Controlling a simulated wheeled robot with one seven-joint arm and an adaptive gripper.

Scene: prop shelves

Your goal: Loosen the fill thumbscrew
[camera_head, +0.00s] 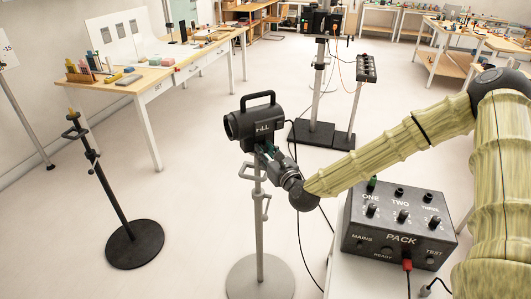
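A black lamp head marked FILL (260,116) with a top handle sits on a grey stand (259,232) with a round base. My arm reaches in from the right, and my gripper (266,154) is right at the lamp's underside, by the top of the stand. The thumbscrew cannot be made out; my gripper covers that area. The fingers are small and dark against the lamp, so I cannot tell whether they are open, shut or touching anything.
A black PACK box (400,222) with knobs and cables stands on a white surface at the lower right. A dark stand (133,243) is at the left. Another stand with a black base (316,134) is behind. A workbench (150,82) is at the back left. Open floor lies between.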

